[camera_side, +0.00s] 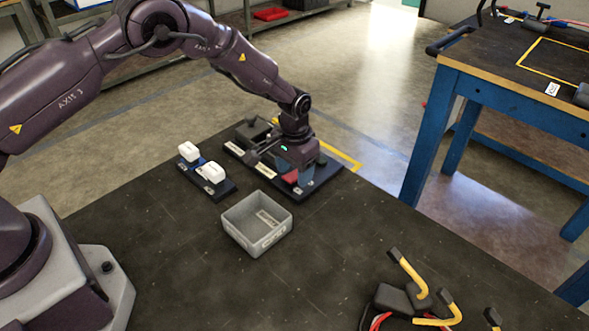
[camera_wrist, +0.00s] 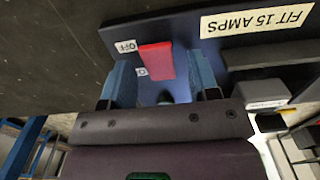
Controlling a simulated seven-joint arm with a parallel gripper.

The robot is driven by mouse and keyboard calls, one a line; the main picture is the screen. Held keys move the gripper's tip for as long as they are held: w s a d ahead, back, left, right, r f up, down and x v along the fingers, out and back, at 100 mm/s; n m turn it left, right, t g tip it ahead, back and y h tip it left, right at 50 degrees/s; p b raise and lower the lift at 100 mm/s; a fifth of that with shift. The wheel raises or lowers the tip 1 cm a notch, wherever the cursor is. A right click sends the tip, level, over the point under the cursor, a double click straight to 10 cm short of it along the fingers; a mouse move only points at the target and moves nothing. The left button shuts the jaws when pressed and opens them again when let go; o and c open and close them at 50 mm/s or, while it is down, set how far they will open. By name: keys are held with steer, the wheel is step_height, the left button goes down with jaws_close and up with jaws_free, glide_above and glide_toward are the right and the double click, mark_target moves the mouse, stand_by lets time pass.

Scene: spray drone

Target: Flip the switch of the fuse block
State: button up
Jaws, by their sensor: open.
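The fuse block is a dark board (camera_side: 318,183) near the far edge of the table, with a red switch (camera_side: 290,176) on it. In the wrist view the red switch (camera_wrist: 156,62) stands between my two blue fingers, beside a white "OFF" label (camera_wrist: 127,46) and a second, partly hidden label. My gripper (camera_side: 296,168) is open and low over the board; it also shows in the wrist view (camera_wrist: 160,80). Its fingers straddle the switch; I cannot tell whether they touch it. My gripper hides part of the board in the side view.
A "FIT 15 AMPS" label (camera_wrist: 257,19) is on the board. A dark holder with white blocks (camera_side: 211,173) stands to the left. A grey bin (camera_side: 257,224) sits in front. Yellow-ended leads (camera_side: 408,270) lie at front right. The table between is clear.

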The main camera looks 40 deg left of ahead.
mark_target(288, 178)
steer(key=shift+f, duration=0.15)
steer(key=c, duration=0.9)
steer(key=shift+s+t, duration=0.1)
steer(key=shift+t, duration=0.7)
steer(key=o, duration=0.9)
step_height(288, 178, up, 13)
steer(key=s, duration=0.1)
steer(key=shift+s, duration=0.4)
